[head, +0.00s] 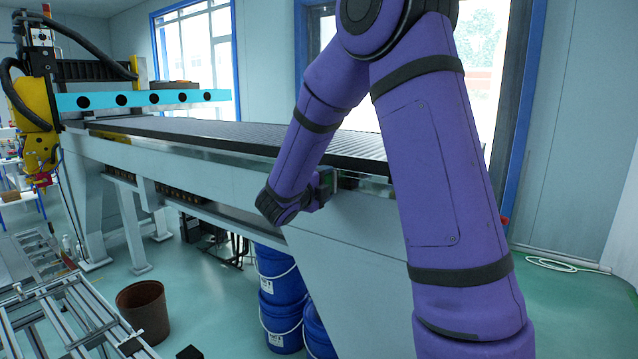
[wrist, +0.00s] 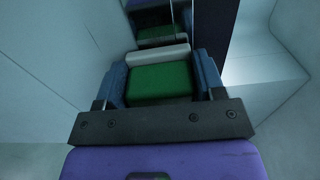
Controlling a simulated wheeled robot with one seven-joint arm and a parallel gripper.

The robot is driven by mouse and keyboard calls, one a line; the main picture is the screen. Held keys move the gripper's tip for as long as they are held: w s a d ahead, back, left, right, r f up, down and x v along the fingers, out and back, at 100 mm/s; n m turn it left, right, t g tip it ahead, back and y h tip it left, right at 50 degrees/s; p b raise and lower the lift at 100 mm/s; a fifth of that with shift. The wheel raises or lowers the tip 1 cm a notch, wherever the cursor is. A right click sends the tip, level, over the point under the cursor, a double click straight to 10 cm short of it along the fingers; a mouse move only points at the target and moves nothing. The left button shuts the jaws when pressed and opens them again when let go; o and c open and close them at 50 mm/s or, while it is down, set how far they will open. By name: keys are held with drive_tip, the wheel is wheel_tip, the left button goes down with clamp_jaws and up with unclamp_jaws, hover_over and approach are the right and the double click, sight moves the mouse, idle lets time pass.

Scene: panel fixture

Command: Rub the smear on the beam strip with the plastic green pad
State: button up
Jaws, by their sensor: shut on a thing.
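My gripper (wrist: 160,75) is shut on the green pad (wrist: 160,84), with one blue-grey finger on each side of it. The pad shows a flat green face and a pale grey edge along its far side. In the head view my gripper (head: 325,187) is at the side of the long machine bed, just below its top edge, partly hidden by my arm. A shiny metal strip (head: 236,147) runs along the bed's upper side. In the wrist view a dark glossy surface ahead shows a green patch like a reflection. I cannot make out the smear or whether the pad touches the strip.
The long grey machine beam (head: 225,172) with a dark slatted top (head: 230,133) fills the middle. Blue buckets (head: 282,290) stand under it. A brown bin (head: 143,310) and a metal frame (head: 75,310) are at lower left. A yellow machine head (head: 35,105) is far left.

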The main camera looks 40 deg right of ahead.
sight(369, 188)
drive_tip(key=shift+s+d, duration=0.4)
drive_tip(key=shift+s, duration=0.45)
drive_tip(key=shift+s+d, duration=0.35)
drive_tip(key=shift+s, duration=0.5)
drive_tip(key=shift+s+d, duration=0.4)
drive_tip(key=shift+s, duration=0.75)
drive_tip(key=shift+s+d, duration=0.45)
drive_tip(key=shift+s, duration=0.75)
drive_tip(key=shift+s+d, duration=0.4)
drive_tip(key=shift+s, duration=0.75)
drive_tip(key=shift+w+a, duration=0.65)
drive_tip(key=shift+w, duration=1.1)
drive_tip(key=shift+w+a, duration=0.65)
drive_tip(key=shift+w, duration=1.1)
drive_tip(key=shift+w+a, duration=0.65)
drive_tip(key=shift+w, duration=1.1)
drive_tip(key=shift+w+a, duration=0.25)
drive_tip(key=shift+w, duration=0.65)
drive_tip(key=shift+w+a, duration=0.25)
drive_tip(key=shift+w, duration=0.65)
drive_tip(key=shift+a, duration=0.15)
drive_tip(key=shift+v, duration=2.85)
drive_tip(key=shift+a, duration=0.1)
